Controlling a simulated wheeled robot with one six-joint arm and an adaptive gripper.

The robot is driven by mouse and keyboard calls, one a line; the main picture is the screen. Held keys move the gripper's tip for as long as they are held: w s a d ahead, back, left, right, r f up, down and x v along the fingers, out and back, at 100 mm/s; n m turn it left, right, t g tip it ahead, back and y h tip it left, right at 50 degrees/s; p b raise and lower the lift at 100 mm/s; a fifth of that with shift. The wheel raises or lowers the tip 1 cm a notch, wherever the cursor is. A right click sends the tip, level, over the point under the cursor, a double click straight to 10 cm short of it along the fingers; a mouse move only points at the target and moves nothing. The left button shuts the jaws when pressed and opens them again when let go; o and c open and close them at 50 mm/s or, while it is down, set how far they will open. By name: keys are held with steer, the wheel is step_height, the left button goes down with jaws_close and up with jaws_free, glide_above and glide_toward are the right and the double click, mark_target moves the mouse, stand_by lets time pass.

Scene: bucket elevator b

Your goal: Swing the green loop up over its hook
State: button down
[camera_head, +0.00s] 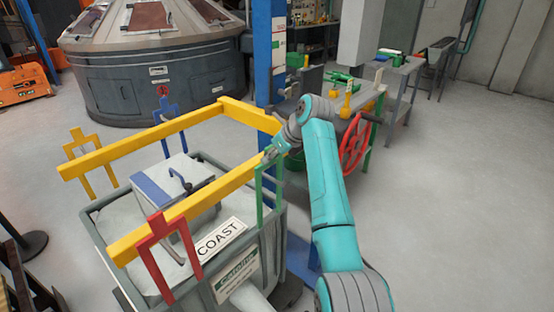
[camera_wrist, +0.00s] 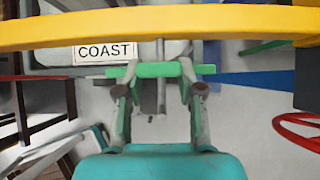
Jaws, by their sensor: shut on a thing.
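The green loop (camera_head: 258,192) stands at the near right corner of the yellow frame (camera_head: 120,148), above the grey bucket's right side. My gripper (camera_head: 268,155) is at the loop's top, with the teal arm reaching in from the right. In the wrist view, my gripper (camera_wrist: 156,76) is shut on the green loop's crossbar (camera_wrist: 152,70), just below the yellow frame bar (camera_wrist: 60,30). The gripper and arm hide part of the loop, and I cannot make out its hook.
The grey bucket (camera_head: 272,240) carries a COAST label (camera_head: 220,240). A blue post (camera_head: 263,60) and a red handwheel (camera_head: 355,145) stand close behind my arm. Floor at right is clear.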

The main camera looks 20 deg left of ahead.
steer(key=shift+w+a+r, duration=0.15)
steer(key=shift+a+r, duration=0.15)
steer(key=shift+a, duration=0.25)
steer(key=c, duration=0.7)
jaws_free()
steer(key=shift+a, duration=0.1)
steer(key=shift+f, duration=0.15)
steer(key=shift+d, duration=0.2)
steer(key=v, duration=1.2)
steer(key=shift+a, duration=0.1)
